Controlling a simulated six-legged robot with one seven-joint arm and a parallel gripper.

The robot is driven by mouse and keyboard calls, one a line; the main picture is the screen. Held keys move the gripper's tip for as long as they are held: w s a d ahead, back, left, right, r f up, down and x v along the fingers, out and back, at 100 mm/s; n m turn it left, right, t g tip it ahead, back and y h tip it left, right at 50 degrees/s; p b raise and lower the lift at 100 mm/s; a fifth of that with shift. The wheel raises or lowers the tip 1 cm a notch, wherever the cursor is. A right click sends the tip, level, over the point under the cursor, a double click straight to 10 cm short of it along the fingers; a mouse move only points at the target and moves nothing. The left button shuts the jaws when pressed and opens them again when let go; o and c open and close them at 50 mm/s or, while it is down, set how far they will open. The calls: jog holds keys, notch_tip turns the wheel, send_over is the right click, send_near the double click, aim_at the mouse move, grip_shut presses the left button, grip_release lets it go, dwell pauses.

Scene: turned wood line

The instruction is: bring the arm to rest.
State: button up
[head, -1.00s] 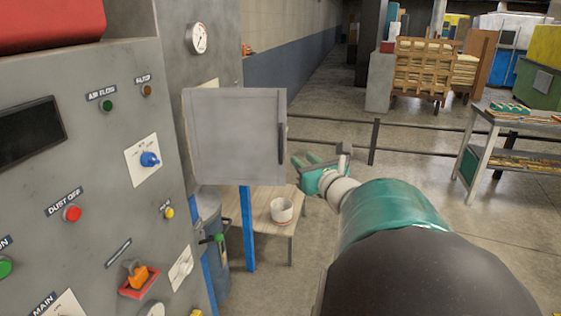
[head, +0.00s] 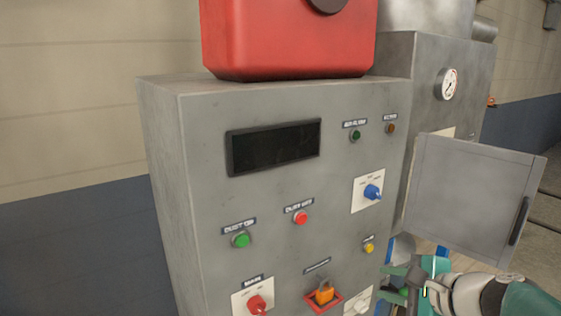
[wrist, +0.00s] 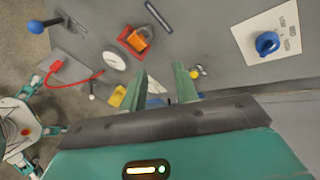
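My gripper (head: 420,283) is at the lower right of the head view, partly cut off by the lower edge, in front of the grey control panel and below the open grey door (head: 472,196). In the wrist view my gripper (wrist: 161,82) has its two green fingers apart, with no object held between them. The panel face lies beyond the fingers, with the blue selector knob (wrist: 267,43) at the right and the orange padlock on its red plate (wrist: 138,40) left of the fingers.
The grey control cabinet (head: 180,190) carries a red box (head: 288,40) on top. Its face has a dark display (head: 273,147), a green button (head: 241,240), a red button (head: 301,217) and a red knob (head: 257,304). A gauge (head: 448,84) is further back. A blue ball-ended lever (wrist: 38,27) shows in the wrist view.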

jog(key=s+a+f+n+g+h, duration=0.2)
jog(key=s+a+n, duration=0.2)
jog(key=n, duration=0.5)
jog(key=s+a+f+n+g+h, duration=0.3)
jog(key=s+n, duration=0.3)
jog(key=n, duration=0.3)
jog(key=shift+s+a, duration=0.35)
dwell(0.9)
